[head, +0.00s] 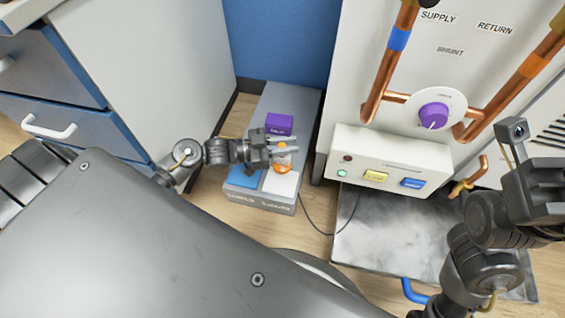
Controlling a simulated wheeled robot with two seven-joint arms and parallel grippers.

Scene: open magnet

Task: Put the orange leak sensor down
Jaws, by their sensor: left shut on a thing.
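The orange leak sensor (283,165) is small and orange with a pale part near its top. My left gripper (284,151) is shut on it, above the low grey stand (232,187). The fingers hide part of the sensor. I cannot tell whether its bottom touches the stand. My right arm is at the right edge, but its fingertips do not show.
The stand bears a purple block (279,124), a blue pad (246,174) and a white pad (281,184). To the right are a white control box (390,160), copper pipes (383,75) and a metal floor tray (385,235). A drawer cabinet (70,95) is left.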

